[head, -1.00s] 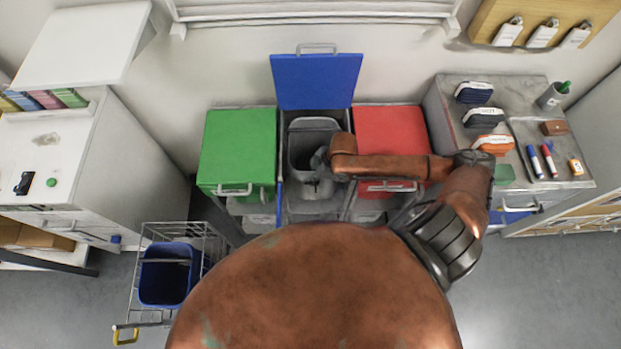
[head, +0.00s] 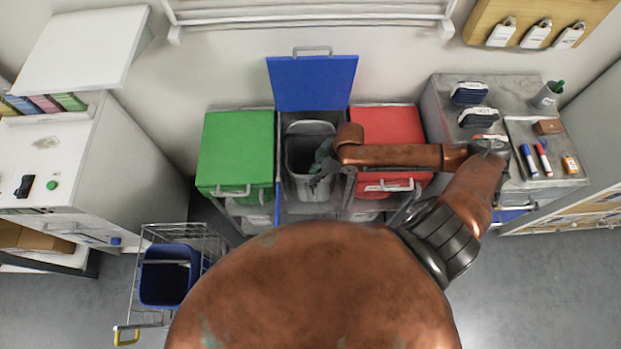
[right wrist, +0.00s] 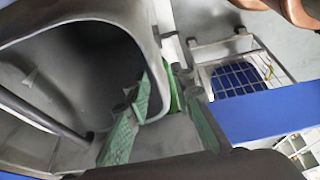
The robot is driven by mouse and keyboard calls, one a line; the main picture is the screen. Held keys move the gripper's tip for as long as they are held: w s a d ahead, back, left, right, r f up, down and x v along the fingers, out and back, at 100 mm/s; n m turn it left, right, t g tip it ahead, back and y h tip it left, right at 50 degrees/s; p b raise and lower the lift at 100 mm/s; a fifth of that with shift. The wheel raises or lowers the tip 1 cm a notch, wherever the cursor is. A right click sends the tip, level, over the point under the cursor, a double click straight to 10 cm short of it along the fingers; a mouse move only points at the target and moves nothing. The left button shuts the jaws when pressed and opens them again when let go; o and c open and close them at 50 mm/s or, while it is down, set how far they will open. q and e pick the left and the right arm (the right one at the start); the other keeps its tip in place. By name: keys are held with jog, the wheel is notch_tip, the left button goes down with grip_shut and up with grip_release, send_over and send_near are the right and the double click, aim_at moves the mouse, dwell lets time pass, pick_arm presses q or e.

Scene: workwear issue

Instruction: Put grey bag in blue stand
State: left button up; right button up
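The blue stand has its blue lid (head: 312,82) raised against the wall, between a green-lidded and a red-lidded stand. The grey bag (head: 300,152) sits upright and open-topped inside the blue stand's frame. Its dark inside and pale rim fill the left of the right wrist view (right wrist: 80,70). My right gripper (head: 322,172) is at the bag's front right side. In the right wrist view its green-padded fingers (right wrist: 165,115) are apart, close to the bag's rim corner; whether they touch it I cannot tell. My left gripper is not in view.
The green lid (head: 236,150) and red lid (head: 388,130) are shut on either side. A wire cart with a blue bin (head: 165,280) stands at front left. A grey worktop with markers (head: 535,158) is at right, a white cabinet (head: 130,150) at left.

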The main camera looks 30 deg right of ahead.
jog(key=p+v, duration=0.1)
jog(key=v, duration=0.5)
jog(key=shift+d+r, duration=0.1)
jog(key=shift+r, duration=0.25)
